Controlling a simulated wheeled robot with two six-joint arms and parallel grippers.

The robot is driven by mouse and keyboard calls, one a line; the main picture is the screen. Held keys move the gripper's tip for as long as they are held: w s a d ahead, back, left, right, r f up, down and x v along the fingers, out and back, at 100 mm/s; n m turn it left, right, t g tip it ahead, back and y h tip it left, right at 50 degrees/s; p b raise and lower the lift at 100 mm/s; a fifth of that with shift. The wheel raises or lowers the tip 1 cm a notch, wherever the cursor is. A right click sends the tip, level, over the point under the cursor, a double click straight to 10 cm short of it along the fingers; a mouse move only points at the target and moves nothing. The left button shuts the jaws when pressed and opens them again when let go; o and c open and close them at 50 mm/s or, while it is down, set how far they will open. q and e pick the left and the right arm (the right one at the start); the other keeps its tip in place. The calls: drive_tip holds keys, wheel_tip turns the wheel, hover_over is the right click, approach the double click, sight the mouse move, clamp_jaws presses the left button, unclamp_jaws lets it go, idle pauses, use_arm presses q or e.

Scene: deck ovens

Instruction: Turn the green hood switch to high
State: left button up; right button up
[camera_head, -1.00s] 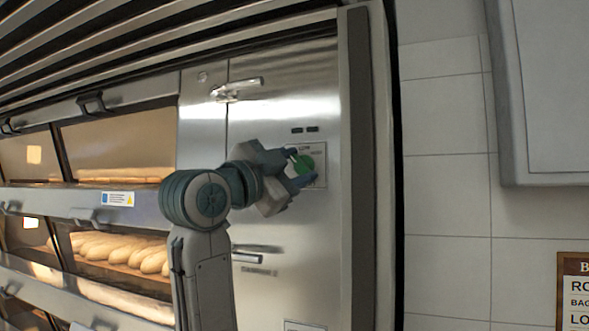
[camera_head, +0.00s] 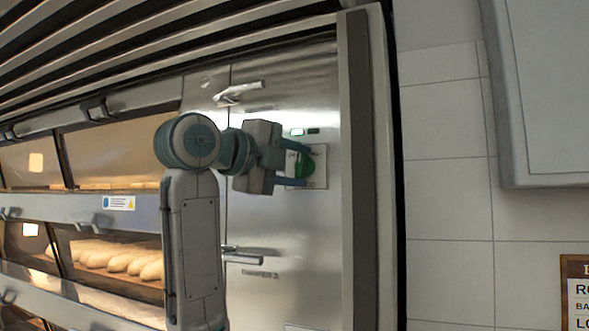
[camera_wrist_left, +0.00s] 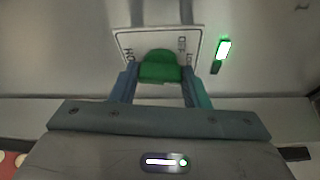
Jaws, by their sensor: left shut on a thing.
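The green hood switch (camera_head: 304,165) is on a pale square plate (camera_head: 320,170) on the steel oven front, right of centre in the head view. My left gripper (camera_head: 300,168) reaches it from the left, with its blue fingers on either side of the knob. In the left wrist view the green knob (camera_wrist_left: 160,66) sits between the two fingers, which are shut on it. Plate lettering is partly covered and the exact setting cannot be read. Above the plate, the left indicator (camera_head: 297,132) glows green and the right one (camera_head: 313,131) is dark. My right gripper is not in view.
Door handles (camera_head: 238,92) stick out from the steel front above and below my left arm. Oven decks with loaves (camera_head: 120,258) are at left. A dark vertical post (camera_head: 360,160) and a tiled wall (camera_head: 445,200) stand at right.

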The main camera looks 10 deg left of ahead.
use_arm(q)
drive_tip(key=m+y, duration=0.1)
drive_tip(key=m, duration=0.2)
drive_tip(key=shift+d+g, duration=0.1)
drive_tip(key=shift+g, duration=0.3)
drive_tip(key=shift+m+g+y+b, duration=0.4)
drive_tip(key=shift+m+y+b, duration=0.25)
drive_tip(key=shift+m, duration=0.65)
drive_tip(key=o, duration=1)
drive_tip(key=shift+r, duration=0.1)
drive_tip(key=shift+s, duration=0.15)
